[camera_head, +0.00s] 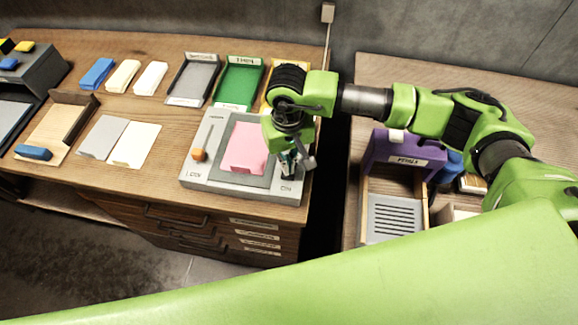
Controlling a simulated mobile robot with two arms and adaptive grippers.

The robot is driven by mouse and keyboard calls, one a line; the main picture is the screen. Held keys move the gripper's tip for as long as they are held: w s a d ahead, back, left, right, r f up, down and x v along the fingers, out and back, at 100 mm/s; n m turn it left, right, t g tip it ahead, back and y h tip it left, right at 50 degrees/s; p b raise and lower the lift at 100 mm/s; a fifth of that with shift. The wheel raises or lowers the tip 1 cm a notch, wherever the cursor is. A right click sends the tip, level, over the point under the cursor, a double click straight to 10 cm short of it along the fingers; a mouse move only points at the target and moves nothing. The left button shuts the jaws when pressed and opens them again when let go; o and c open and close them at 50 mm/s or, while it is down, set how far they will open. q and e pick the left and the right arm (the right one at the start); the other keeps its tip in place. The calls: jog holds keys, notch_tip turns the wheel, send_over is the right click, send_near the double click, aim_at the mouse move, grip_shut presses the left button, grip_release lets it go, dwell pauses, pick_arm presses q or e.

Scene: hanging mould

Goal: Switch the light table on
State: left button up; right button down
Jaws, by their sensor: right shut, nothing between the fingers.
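The light table (198,180) is a light grey box near the right end of the wooden desk. A pink sheet (249,148) lies on its dark grey top panel. An orange slider knob (199,155) sits at its left side, low in a slot. Small lettering shows at both front corners, too small to read surely. My right gripper (290,172) is shut and empty, pointing down over the table's front right corner. It hides that part of the table, and I cannot tell whether it touches. My left gripper is out of view.
Grey (192,82) and green (238,84) trays stand behind the light table, with a yellow one partly hidden by my arm. Blue and cream blocks lie further left. A gap separates the desk from the right bench, which holds a purple box (401,153).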

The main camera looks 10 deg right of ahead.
jog(key=shift+f+b, duration=1.2)
jog(key=shift+b, duration=0.2)
dwell(1.0)
jog(key=shift+s, duration=0.1)
jog(key=shift+r+p, duration=0.4)
jog(key=shift+r, duration=0.75)
jog(key=shift+r+p, duration=0.6)
jog(key=shift+r, duration=1.8)
jog(key=shift+a, duration=0.1)
